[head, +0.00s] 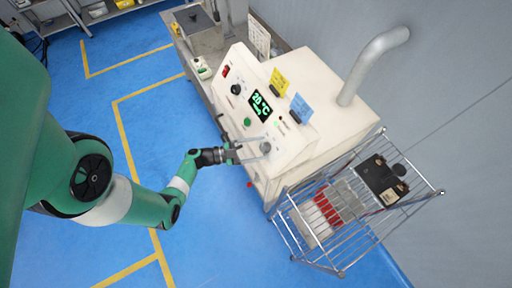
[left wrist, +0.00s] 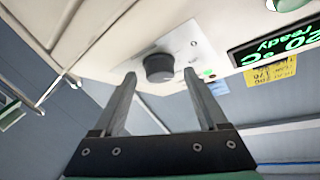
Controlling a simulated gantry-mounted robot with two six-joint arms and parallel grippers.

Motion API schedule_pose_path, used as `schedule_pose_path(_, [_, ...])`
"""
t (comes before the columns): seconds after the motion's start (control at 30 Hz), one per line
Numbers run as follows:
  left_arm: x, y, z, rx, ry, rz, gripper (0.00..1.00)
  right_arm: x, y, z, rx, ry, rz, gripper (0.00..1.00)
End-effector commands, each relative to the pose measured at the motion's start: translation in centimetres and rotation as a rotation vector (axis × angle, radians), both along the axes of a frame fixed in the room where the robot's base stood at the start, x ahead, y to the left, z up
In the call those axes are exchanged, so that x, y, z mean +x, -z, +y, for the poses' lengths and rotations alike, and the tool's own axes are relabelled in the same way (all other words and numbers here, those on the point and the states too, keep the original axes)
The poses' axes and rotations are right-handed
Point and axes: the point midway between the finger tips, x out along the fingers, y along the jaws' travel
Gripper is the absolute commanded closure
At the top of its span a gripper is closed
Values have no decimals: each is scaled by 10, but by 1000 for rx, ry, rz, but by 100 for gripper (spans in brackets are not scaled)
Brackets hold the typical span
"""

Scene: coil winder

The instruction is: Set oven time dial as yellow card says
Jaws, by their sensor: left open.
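The white oven (head: 315,82) has a sloped front panel. A dark round dial (left wrist: 158,67) sits on a light plate on the panel; in the head view it is the lower right dial (head: 265,147). I cannot read its setting. My left gripper (left wrist: 159,77) is open, its fingertips on either side of the dial with gaps showing; contact cannot be told. In the head view the left gripper (head: 252,150) reaches the panel from the left. The yellow card (head: 279,82) stands on the panel's top edge; it also shows in the left wrist view (left wrist: 270,73), its print too small to read surely.
The display (head: 260,105) reads 20 °C, ready. A blue card (head: 299,107), a black dial (head: 236,89), a red switch (head: 225,71) and a green button (head: 247,122) are nearby. A wire rack cart (head: 340,262) stands at the right. Blue floor at left is clear.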

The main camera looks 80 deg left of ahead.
Motion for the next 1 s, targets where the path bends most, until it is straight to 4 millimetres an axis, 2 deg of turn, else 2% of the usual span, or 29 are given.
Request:
schedule_pose_path(0.17, [-14,-1,2,0,-4,0,25,0,-1,0,0,0,0,50])
schedule_pose_path(0.5, [-80,-3,8,1,-10,0,25,0,-2,0,0,0,0,50])
schedule_pose_path(0.63, [-101,-4,8,2,-7,0,25,0,0,0,0,0,0,50])
schedule_pose_path(0.8, [-114,-5,8,1,-2,0,25,0,0,0,0,0,0,50])
schedule_pose_path(1.0, [-116,-6,7,0,0,0,25,0,0,0,0,0,0,50])
